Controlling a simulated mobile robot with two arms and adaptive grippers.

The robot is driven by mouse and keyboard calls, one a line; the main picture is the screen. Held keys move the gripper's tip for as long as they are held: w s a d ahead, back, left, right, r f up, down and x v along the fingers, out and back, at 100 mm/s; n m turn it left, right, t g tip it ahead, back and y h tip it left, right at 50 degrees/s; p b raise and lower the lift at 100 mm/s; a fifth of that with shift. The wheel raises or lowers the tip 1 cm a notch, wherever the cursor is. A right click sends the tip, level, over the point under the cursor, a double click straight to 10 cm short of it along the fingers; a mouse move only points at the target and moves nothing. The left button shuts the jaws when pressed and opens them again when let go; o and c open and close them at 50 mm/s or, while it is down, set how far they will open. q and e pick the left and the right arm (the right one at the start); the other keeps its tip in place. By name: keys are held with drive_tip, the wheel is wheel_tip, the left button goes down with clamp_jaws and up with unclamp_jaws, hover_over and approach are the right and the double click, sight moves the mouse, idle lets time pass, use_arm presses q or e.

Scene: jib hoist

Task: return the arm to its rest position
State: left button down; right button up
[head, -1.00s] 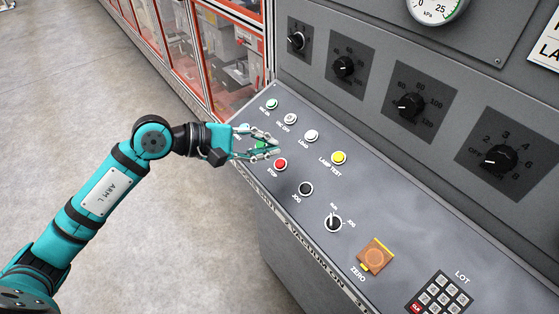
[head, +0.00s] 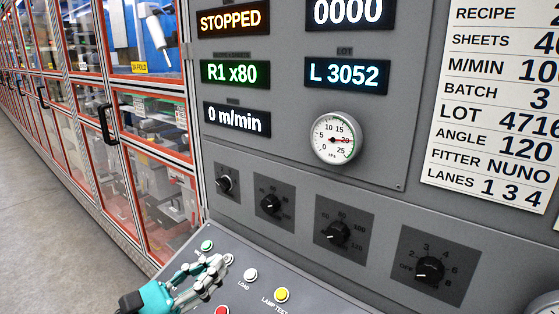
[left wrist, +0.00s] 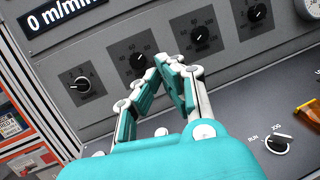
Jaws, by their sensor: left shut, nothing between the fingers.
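My left gripper (head: 214,270) is teal and pale grey and sits at the bottom of the head view, over the upper left of the sloped button panel (head: 318,294). It is shut and empty. In the left wrist view its fingers (left wrist: 168,66) meet at the tips in front of the dial face. It partly covers some buttons; whether it touches the panel I cannot tell. Only a short piece of my left arm shows behind it. My right gripper is in neither view.
Beside the gripper are a white LOAD button (head: 250,275), a yellow lamp test button (head: 281,294) and a red button (head: 222,310). Dark dials (head: 338,233) and a gauge (head: 337,138) are above. A display reads STOPPED (head: 230,20). Red-framed glass cabinets (head: 155,125) stand left, beside open floor (head: 45,225).

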use_arm(q)
drive_tip(key=a+f+n+t+y, duration=0.3)
drive_tip(key=a+f+n+y, duration=0.35)
drive_tip(key=n, duration=0.95)
drive_tip(key=a+f+n+t+y, duration=0.25)
drive_tip(key=a+n+y, duration=0.45)
drive_tip(key=n+y, duration=0.7)
drive_tip(key=s+a+f+n+g+h, duration=0.1)
drive_tip(key=s+f+n+g, duration=0.2)
drive_tip(key=f+n, duration=0.25)
drive_tip(key=s+f+n+g+h, duration=0.1)
drive_tip(key=s+f+n+g, duration=0.25)
drive_tip(key=f, duration=0.25)
drive_tip(key=s+d+f+n+g+h, duration=0.1)
drive_tip(key=s+d+f+n+g, duration=0.25)
drive_tip(key=s+f, duration=0.35)
drive_tip(key=s+d+f+n+g+h, duration=0.25)
drive_tip(key=s+f+g, duration=0.2)
drive_tip(key=s, duration=0.35)
wheel_tip(320, 180, down, 26)
drive_tip(key=s+g, duration=0.2)
drive_tip(key=s+a+f+g+y, duration=0.1)
drive_tip(key=s+a+f, duration=0.2)
drive_tip(key=s+f, duration=1.3)
drive_tip(key=shift+s+f, duration=0.25)
drive_tip(key=shift+s, duration=0.25)
